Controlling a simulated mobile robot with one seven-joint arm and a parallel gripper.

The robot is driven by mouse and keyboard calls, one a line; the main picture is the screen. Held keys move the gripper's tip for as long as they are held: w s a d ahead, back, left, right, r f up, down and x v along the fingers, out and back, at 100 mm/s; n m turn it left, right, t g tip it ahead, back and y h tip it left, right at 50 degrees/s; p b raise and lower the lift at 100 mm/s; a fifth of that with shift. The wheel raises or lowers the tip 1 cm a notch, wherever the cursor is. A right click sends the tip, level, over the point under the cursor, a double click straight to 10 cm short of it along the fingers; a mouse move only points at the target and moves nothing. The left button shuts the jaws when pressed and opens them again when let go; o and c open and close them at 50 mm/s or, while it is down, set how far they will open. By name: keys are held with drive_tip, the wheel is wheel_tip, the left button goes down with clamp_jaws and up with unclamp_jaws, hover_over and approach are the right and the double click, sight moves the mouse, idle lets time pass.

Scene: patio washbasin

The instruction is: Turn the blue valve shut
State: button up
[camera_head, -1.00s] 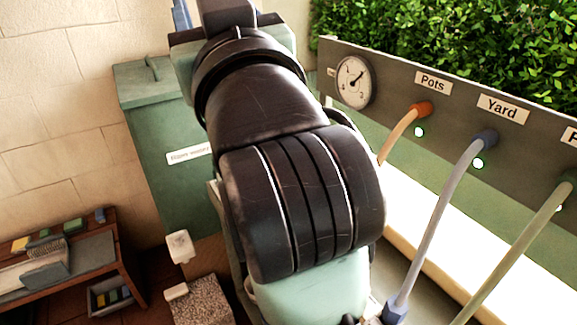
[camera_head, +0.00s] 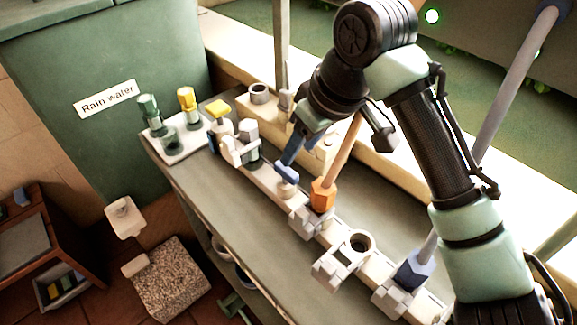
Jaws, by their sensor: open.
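The blue valve handle (camera_head: 287,172) is a small blue piece on a pale stem. It stands on the pale manifold rail of the bench, left of the orange hose connector (camera_head: 322,196). My gripper (camera_head: 297,156) reaches down to it from the upper right, with narrow blue fingers. The fingertips are at or just above the handle; I cannot tell whether they touch it. The gripper is open. The fingers and wrist hide part of the rail behind. How far the valve is turned is hard to tell.
An orange hose rises close beside my gripper. A blue connector (camera_head: 413,270) with a grey-blue hose stands farther right, near my arm. A pale tray (camera_head: 190,148) holds green and yellow fittings at left. The bench's front strip (camera_head: 230,225) is clear.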

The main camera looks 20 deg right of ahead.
sight(286, 169)
drive_tip(key=x, duration=0.7)
drive_tip(key=shift+w+f+b, duration=0.25)
drive_tip(key=shift+b, duration=0.15)
clamp_jaws()
